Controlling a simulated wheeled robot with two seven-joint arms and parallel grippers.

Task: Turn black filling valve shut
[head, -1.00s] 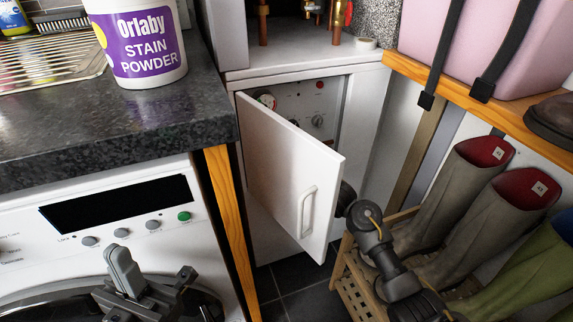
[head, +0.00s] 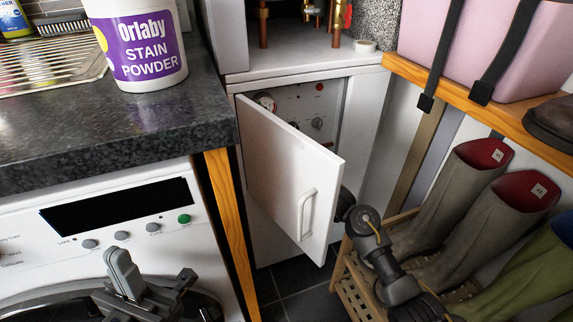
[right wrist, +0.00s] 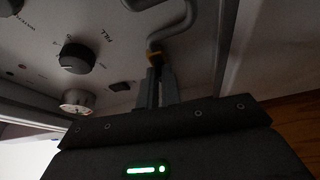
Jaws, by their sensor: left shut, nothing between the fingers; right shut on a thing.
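In the right wrist view a bent grey pipe (right wrist: 176,33) ends at a small brass-coloured fitting (right wrist: 154,58) under the boiler panel. My right gripper (right wrist: 156,78) points up at this fitting and is shut on the black filling valve, whose dark handle (right wrist: 154,90) shows only as a thin strip between the fingers. The handle's exact angle is hard to tell. In the head view the open white door (head: 280,170) hides my right gripper. My left gripper (head: 122,268) is shut and empty in front of the washing machine (head: 60,270).
The panel (right wrist: 45,25) carries a black knob (right wrist: 77,58) and a round gauge (right wrist: 77,102), close to my right gripper. A wooden rack (head: 355,282) with wellies (head: 440,195) stands right of the door. The worktop (head: 120,130) lies left, above the washing machine.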

